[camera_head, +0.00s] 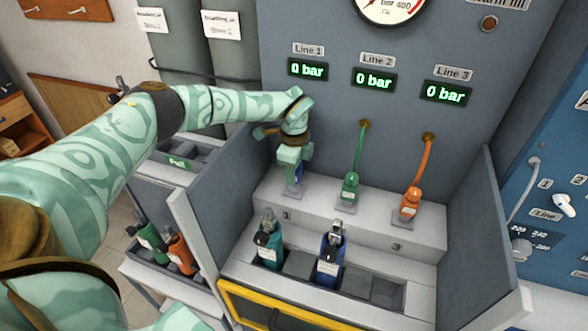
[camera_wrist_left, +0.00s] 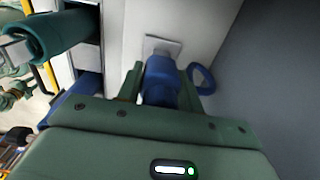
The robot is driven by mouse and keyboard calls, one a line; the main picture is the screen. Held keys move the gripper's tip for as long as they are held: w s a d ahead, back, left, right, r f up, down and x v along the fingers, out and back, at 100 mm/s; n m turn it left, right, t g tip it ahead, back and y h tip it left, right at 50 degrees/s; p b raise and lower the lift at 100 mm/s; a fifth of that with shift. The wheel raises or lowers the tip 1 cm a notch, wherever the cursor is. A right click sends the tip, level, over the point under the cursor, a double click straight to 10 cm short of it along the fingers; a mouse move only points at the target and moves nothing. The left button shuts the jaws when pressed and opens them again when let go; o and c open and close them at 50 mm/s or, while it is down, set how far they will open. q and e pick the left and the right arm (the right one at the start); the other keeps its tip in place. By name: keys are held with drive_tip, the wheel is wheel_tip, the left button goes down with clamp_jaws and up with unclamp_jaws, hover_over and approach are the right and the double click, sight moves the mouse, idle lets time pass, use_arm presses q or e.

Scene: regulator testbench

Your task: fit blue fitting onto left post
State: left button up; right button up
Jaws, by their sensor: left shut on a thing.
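My left gripper (camera_head: 293,168) reaches down from the left to the white ledge below the Line 1 display. It is shut on the blue fitting (camera_wrist_left: 162,82), which sits between the two fingers in the left wrist view. In the head view only a small blue part shows (camera_head: 298,176), just above the left post's metal base plate (camera_head: 293,191). That plate also shows beyond the fitting in the wrist view (camera_wrist_left: 161,45). The post itself is hidden, so I cannot tell how far the fitting is seated. A blue hose loop (camera_wrist_left: 203,80) lies beside it. My right gripper is not in view.
Green (camera_head: 350,187) and orange (camera_head: 410,203) fittings with hoses stand on the ledge (camera_head: 322,206) to the right. A teal regulator (camera_head: 268,246) and a blue regulator (camera_head: 329,262) stand in the front tray. Grey side walls (camera_head: 220,205) bound the bench. All displays read 0 bar.

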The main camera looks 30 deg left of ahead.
use_arm(q)
drive_tip(key=shift+f, duration=0.5)
drive_tip(key=o, duration=1.2)
drive_tip(key=shift+o, duration=0.2)
wheel_tip(320, 180, up, 16)
drive_tip(key=p, duration=0.2)
drive_tip(key=shift+r+p, duration=0.2)
drive_tip(key=shift+p, duration=0.2)
drive_tip(key=shift+f, duration=0.1)
